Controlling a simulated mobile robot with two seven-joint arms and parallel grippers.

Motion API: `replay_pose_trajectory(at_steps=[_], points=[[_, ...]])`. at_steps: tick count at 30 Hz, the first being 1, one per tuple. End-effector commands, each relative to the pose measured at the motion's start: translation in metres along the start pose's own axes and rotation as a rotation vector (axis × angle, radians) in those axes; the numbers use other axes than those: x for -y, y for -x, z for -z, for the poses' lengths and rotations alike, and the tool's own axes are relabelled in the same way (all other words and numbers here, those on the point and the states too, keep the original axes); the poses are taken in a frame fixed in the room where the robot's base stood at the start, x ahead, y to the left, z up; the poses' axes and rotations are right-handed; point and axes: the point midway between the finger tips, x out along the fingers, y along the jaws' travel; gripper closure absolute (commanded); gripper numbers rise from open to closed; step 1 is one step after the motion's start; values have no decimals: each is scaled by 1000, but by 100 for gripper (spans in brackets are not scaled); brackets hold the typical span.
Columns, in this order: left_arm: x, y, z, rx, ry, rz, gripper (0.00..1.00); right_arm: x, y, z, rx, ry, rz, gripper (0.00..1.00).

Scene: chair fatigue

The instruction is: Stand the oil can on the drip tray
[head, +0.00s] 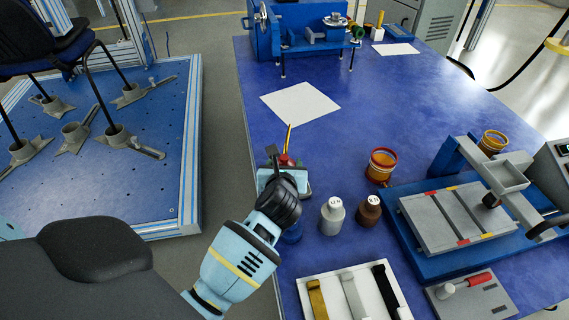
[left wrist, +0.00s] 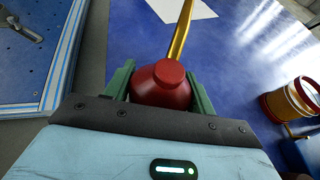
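The oil can (left wrist: 163,84) is red with a long thin yellow spout. In the left wrist view it sits between the green fingers of my left gripper (left wrist: 161,88), which appear to touch it on both sides. In the head view the can (head: 286,160) is mostly hidden behind my left gripper (head: 284,172), with the spout pointing up and away. The gripper is over the near left edge of the blue table; I cannot tell whether the can touches the tabletop. I cannot pick out the drip tray with certainty. My right gripper is not in view.
A white bottle (head: 332,214), a brown bottle (head: 368,209) and an amber red-rimmed container (head: 381,166) stand right of the gripper. A white tray of strips (head: 339,293) lies nearer. A white sheet (head: 300,103) lies beyond; the blue table (head: 400,95) is clear to its right.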

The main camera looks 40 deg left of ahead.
Motion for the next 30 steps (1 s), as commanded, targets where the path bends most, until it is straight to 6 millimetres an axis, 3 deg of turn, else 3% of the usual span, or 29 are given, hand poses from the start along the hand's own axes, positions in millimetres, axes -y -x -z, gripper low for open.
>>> replay_pose_trajectory(at_steps=[5, 16, 30], points=[[0, 0, 0, -1, 0, 0, 24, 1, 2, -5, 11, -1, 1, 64], [0, 5, -4, -1, 0, 1, 24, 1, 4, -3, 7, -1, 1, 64], [0, 90, -5, -2, 4, 1, 24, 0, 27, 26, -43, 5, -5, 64]])
